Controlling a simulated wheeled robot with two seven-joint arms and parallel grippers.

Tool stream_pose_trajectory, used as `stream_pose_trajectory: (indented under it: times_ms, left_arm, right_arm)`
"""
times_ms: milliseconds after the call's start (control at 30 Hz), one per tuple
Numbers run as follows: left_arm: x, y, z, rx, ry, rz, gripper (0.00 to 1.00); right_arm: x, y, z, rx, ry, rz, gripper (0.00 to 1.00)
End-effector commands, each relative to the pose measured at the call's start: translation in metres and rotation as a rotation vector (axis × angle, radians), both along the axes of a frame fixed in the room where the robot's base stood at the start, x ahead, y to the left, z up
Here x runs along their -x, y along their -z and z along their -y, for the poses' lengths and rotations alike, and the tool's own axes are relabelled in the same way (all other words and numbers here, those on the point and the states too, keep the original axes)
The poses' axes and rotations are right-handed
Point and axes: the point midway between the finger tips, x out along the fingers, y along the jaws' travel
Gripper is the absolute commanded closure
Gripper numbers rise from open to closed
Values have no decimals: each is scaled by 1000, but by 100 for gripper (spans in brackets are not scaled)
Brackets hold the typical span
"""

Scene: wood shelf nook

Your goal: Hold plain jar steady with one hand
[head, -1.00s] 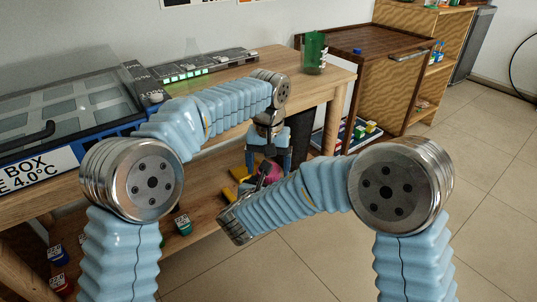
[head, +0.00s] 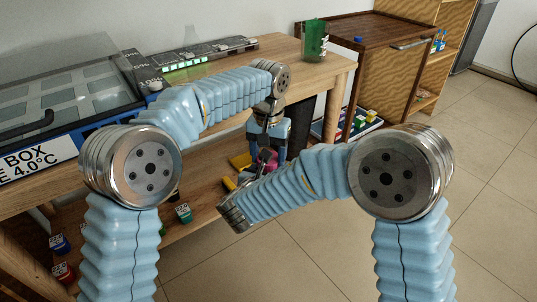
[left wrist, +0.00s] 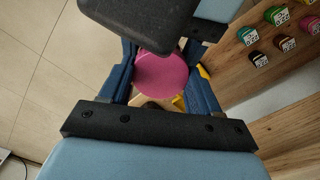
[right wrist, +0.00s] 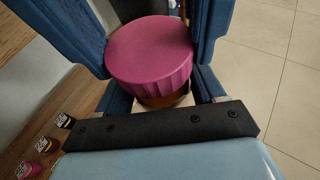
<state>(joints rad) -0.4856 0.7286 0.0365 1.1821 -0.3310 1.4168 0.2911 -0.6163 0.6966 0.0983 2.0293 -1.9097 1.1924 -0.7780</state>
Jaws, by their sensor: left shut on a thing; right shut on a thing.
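The plain jar shows in the right wrist view as an amber body (right wrist: 165,99) under a ribbed magenta lid (right wrist: 150,52). The lid's round top also shows in the left wrist view (left wrist: 160,78). In the head view only a bit of magenta (head: 267,157) shows. My left gripper (head: 268,148) reaches down from above, its blue fingers on both sides of the lid, shut on it. My right gripper (right wrist: 163,95) comes in from the side, shut on the jar body below the lid. The finger contacts and the jar's bottom are mostly hidden.
A brown cabinet (head: 390,85) stands at the right. The tiled floor (head: 480,190) is open.

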Motion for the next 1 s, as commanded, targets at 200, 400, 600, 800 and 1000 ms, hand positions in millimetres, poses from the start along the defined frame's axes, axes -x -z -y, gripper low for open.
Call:
stream_pose_trajectory:
  times_ms: [200,400,600,800,1000]
  left_arm:
    - [0,0,0,0,-1,0,16]
    - [0,0,0,0,-2,0,12]
    - [-1,-10,0,1,-3,2,12]
    - [0,-36,1,1,-2,2,12]
    - [0,-46,0,-1,-2,0,12]
  right_arm:
    - [0,-1,0,0,0,2,100]
    - [0,-1,0,0,0,2,100]
    - [0,-1,0,0,0,2,100]
    - [0,-1,0,0,0,2,100]
    - [0,-1,0,0,0,2,100]
